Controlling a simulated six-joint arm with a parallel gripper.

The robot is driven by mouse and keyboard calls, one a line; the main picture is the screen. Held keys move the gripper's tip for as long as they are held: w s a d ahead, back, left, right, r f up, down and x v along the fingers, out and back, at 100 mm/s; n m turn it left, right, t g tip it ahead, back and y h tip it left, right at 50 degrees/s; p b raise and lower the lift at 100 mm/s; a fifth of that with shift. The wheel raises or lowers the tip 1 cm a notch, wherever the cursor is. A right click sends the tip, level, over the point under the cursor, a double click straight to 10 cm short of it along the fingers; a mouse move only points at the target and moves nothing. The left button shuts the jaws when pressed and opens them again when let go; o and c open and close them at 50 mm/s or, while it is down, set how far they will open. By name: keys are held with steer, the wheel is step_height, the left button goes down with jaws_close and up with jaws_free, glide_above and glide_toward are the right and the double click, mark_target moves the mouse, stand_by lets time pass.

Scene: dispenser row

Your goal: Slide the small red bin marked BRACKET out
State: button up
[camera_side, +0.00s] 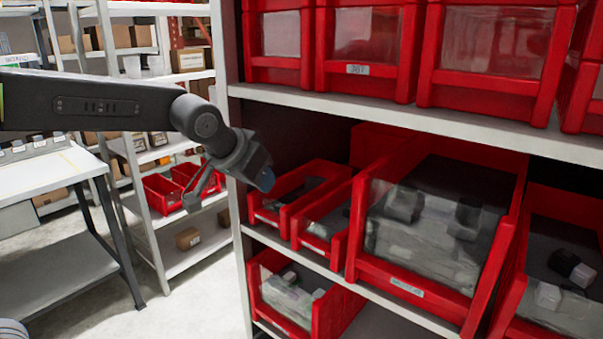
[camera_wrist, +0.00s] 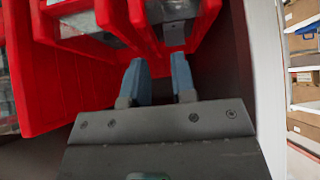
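I cannot read BRACKET on either. My gripper (camera_side: 240,184) is just in front of the leftmost bin, its blue-tipped finger near that bin's front upper edge. In the wrist view my gripper (camera_wrist: 160,72) has two blue fingers apart, with a dark gap between them. A small red bin (camera_wrist: 203,32) lies just beyond the fingertips. Whether they touch it cannot be told.
A large red bin (camera_side: 425,285) full of grey boxes stands to the right of the small ones. Red bins line the shelf above (camera_side: 300,97), and another bin (camera_side: 322,318) is below. The grey shelf upright (camera_side: 240,225) is close on the left.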

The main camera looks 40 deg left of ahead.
steer(key=t, duration=0.1)
glide_toward(318, 188)
steer(key=shift+x, duration=0.9)
steer(key=shift+f, duration=0.1)
steer(key=shift+x, duration=3.65)
steer(key=shift+c, duration=0.3)
jaws_close()
